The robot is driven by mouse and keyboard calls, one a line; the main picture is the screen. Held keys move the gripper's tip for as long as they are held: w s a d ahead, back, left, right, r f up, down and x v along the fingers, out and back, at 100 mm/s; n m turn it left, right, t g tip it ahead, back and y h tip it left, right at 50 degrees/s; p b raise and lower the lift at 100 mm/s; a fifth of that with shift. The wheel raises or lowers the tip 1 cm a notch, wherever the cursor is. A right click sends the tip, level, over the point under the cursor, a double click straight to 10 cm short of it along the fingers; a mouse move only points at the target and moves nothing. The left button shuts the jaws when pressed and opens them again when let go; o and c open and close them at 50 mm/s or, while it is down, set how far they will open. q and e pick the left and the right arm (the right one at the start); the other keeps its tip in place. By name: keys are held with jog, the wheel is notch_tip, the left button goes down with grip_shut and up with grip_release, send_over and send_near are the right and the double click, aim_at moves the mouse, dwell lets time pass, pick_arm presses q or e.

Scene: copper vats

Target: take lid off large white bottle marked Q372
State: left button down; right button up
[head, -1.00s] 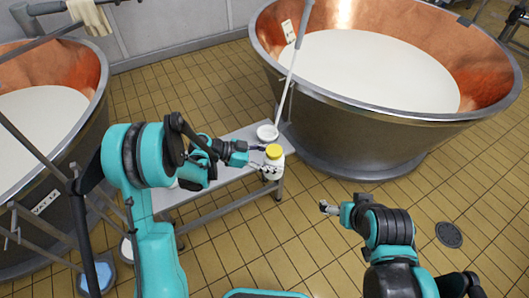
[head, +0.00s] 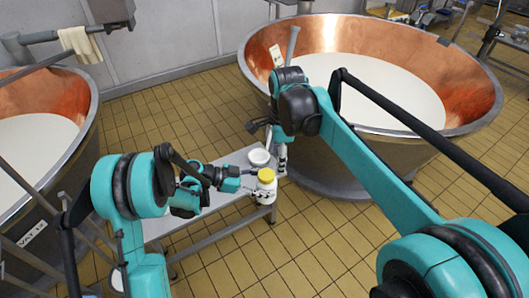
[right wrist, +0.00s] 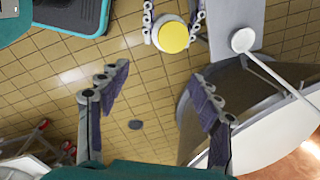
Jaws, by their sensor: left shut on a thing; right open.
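My left gripper (head: 250,182) is shut on the bottle's body below the lid. In the right wrist view the yellow lid (right wrist: 173,37) shows from above, with left gripper fingers on both sides. My right gripper (right wrist: 158,98) is open and empty, its fingers apart from the lid. In the head view my right arm reaches over toward the bottle, and its fingertips are hard to make out.
A copper vat (head: 470,85) of white liquid stands behind right, another (head: 75,85) at left.

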aim_at(264, 174)
jog(key=a+m, duration=0.1)
jog(key=w+a+f+m, duration=0.1)
jog(key=w+a+m+g, duration=0.1)
jog(key=a, duration=0.1)
jog(key=shift+w+f, duration=0.25)
jog(key=shift+f, duration=0.05)
notch_tip(264, 174, down, 8)
jog(key=shift+r, duration=0.1)
